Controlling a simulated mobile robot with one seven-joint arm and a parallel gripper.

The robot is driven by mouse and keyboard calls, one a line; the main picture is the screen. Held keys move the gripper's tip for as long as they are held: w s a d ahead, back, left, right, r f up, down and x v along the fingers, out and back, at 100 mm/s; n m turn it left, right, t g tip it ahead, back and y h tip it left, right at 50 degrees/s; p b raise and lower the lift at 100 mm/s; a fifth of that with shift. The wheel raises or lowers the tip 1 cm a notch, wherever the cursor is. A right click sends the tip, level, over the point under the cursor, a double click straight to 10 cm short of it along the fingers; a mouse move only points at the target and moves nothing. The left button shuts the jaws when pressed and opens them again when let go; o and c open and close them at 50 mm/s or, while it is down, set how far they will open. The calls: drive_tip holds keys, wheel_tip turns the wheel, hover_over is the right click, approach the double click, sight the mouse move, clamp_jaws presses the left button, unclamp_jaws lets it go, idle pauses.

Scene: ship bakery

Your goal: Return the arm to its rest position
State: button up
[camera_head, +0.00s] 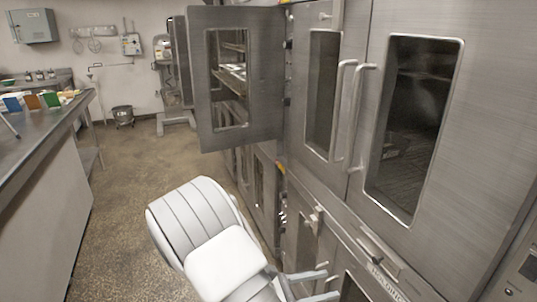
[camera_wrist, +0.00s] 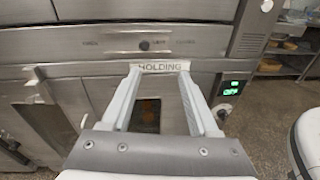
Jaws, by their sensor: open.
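My white arm (camera_head: 225,262) reaches from the lower middle of the head view toward the oven fronts. My gripper (camera_head: 331,283) is at its end, low before the lower oven doors. In the wrist view my gripper (camera_wrist: 160,74) has its two fingers well apart, with nothing between them. A strip labelled HOLDING (camera_wrist: 163,66) shows behind the fingertips on the steel front. I cannot tell whether the fingertips touch it.
Steel ovens with closed, windowed doors (camera_head: 413,125) line the right side. One oven door (camera_head: 203,90) stands open into the aisle. A long counter (camera_head: 45,140) runs along the left. The speckled floor (camera_head: 125,185) between is clear, with a bucket (camera_head: 123,115) farther back.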

drive_tip(key=s+r+m+y, duration=0.8)
drive_tip(key=r+m, duration=0.2)
drive_tip(key=s+r+m+t+y, duration=0.1)
drive_tip(key=s+r+m+y, duration=0.7)
drive_tip(key=r+m, duration=0.2)
drive_tip(key=shift+d+r, duration=0.25)
drive_tip(key=shift+r, duration=0.45)
